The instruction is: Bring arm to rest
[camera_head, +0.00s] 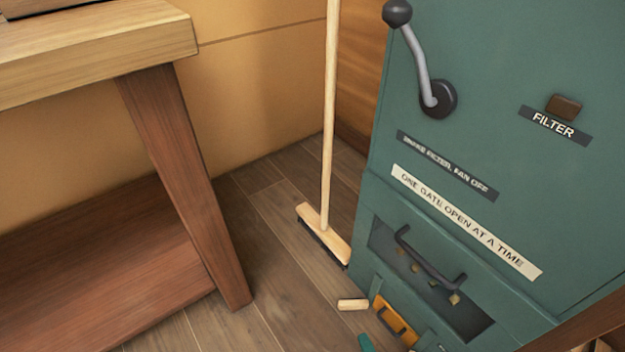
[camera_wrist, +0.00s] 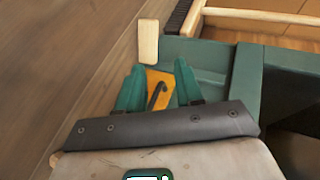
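My gripper (camera_wrist: 159,68) shows in the wrist view with its two teal fingers spread apart. An orange panel (camera_wrist: 163,78) with a dark bar handle (camera_wrist: 157,94) appears between and beyond the fingers. I cannot tell whether the fingers touch it, but no grip shows. In the head view the orange panel (camera_head: 389,314) is low on the green cabinet (camera_head: 520,60), at the bottom edge. Parts of the teal fingers show beside it, and most of my arm is out of frame.
A small pale wooden block (camera_head: 352,304) lies near the orange panel. A broom (camera_head: 327,150) stands against the wall left of the cabinet. A wooden bench (camera_head: 165,150) fills the left. The cabinet has a lever (camera_head: 418,60) and a dark handle (camera_head: 430,260). Plank floor (camera_head: 280,240) between is mostly clear.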

